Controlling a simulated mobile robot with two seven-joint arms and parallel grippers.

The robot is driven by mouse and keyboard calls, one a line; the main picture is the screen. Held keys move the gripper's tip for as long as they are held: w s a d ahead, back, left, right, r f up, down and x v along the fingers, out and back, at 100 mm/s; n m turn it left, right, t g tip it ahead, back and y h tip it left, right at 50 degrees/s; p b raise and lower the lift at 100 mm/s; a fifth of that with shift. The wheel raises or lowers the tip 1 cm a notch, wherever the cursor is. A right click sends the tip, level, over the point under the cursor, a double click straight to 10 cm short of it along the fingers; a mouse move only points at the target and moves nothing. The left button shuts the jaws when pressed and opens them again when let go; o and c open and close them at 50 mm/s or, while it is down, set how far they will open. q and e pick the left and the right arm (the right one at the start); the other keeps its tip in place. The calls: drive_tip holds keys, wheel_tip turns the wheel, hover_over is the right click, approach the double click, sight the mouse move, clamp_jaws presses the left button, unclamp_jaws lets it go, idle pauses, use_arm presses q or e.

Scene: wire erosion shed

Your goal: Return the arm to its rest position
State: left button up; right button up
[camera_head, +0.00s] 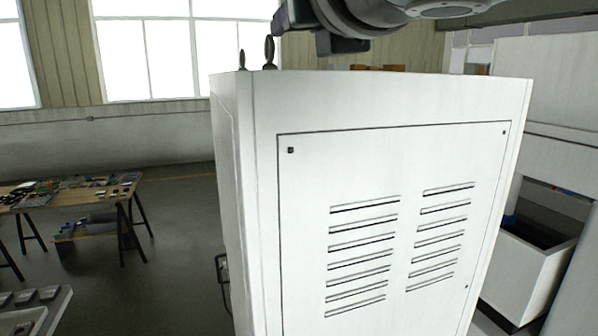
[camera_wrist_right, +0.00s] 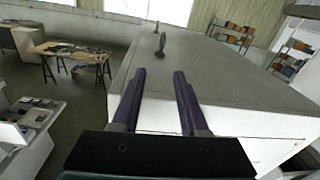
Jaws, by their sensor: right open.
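My right gripper (camera_wrist_right: 160,73) shows in the right wrist view with its two purple fingers spread apart and nothing between them. It is over the top of a white cabinet (camera_wrist_right: 215,80), and an eye bolt (camera_wrist_right: 161,45) stands up beyond the fingertips. In the head view part of my right arm (camera_head: 375,14) crosses the top edge above the same cabinet (camera_head: 400,100). My left gripper is not in view.
Two eye bolts (camera_head: 269,53) stand on the cabinet's top. A work table (camera_head: 65,200) with small parts stands left. A white open bin (camera_head: 520,265) is at the right. A shelf with orange boxes (camera_wrist_right: 290,55) stands behind. The floor between table and cabinet is mostly clear.

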drive_tip(key=s+f+m+g, duration=0.3)
drive_tip(key=s+f+m, duration=0.2)
drive_tip(key=f+m, duration=0.35)
drive_tip(key=s+f+m+g, duration=0.3)
drive_tip(key=s+f+m, duration=0.3)
drive_tip(key=f+m, duration=0.3)
drive_tip(key=s+d+f+m+g+h, duration=0.2)
drive_tip(key=s+d+f+m+g, duration=0.1)
drive_tip(key=s+d+f+m, duration=0.4)
drive_tip(key=s+d+f+m+g+h, duration=0.2)
drive_tip(key=s+d+f+m+g, duration=0.2)
drive_tip(key=s+d+f+m, duration=0.4)
drive_tip(key=s+d+m, duration=0.2)
drive_tip(key=s+m, duration=0.4)
drive_tip(key=shift+s+d+f+h, duration=0.2)
drive_tip(key=shift+d+f+h, duration=0.1)
drive_tip(key=shift+d, duration=0.1)
